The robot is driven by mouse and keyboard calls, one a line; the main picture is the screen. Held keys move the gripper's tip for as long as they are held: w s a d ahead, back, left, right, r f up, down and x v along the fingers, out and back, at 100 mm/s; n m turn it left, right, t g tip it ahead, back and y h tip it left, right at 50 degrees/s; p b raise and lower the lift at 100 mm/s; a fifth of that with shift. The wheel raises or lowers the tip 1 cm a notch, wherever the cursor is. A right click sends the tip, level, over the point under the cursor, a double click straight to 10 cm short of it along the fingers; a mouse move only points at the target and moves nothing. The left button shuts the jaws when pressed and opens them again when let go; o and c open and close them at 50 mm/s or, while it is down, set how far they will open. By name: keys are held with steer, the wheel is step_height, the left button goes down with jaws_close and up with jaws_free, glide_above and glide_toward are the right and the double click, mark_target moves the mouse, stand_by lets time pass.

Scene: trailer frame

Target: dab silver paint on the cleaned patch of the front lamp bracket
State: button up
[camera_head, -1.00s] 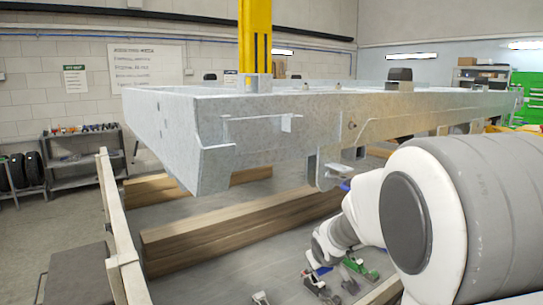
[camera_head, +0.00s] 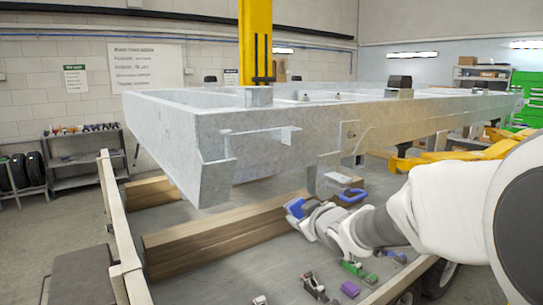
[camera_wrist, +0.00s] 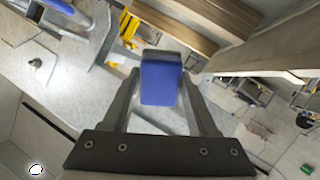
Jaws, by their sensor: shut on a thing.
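My gripper (camera_wrist: 160,85) is shut on a blue block-like thing (camera_wrist: 160,70), which sits between the two fingers. In the head view my gripper (camera_head: 297,208) holds the blue thing above the deck, below and in front of the grey metal trailer frame (camera_head: 190,140). Several brackets hang or stick out along the frame's side, one small tab (camera_head: 287,135) and a lower hanging bracket (camera_head: 327,165). I cannot tell which is the front lamp bracket, and no cleaned patch or silver paint can be made out. The held thing is apart from the frame.
Timber beams (camera_head: 215,230) lie under the frame. Several small tools, a green one (camera_head: 358,270) and a purple block (camera_head: 350,288) among them, lie on the deck at lower right. A blue-handled thing (camera_head: 352,195) lies beyond my gripper. A yellow post (camera_head: 256,45) stands behind.

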steer(key=s+a+r+n+t+y+p, duration=0.1)
steer(key=s+a+r+n+y+p, duration=0.2)
steer(key=r, duration=0.4)
steer(key=s+a+r+n+y, duration=0.1)
steer(key=s+a+r+y, duration=0.1)
steer(key=a+r+y, duration=0.35)
steer(key=shift+h, duration=0.95)
steer(key=shift+w+a+r+b, duration=0.25)
steer(key=shift+w+a, duration=0.1)
steer(key=shift+w, duration=0.5)
steer(key=shift+w+a+r+b, duration=0.15)
steer(key=shift+w+a+r, duration=0.15)
steer(key=shift+w, duration=0.55)
steer(key=shift+w+a+r+b, duration=0.2)
steer(key=shift+w+a, duration=0.2)
steer(key=shift+w, duration=0.45)
steer(key=shift+w+a, duration=0.25)
steer(key=shift+w, duration=0.15)
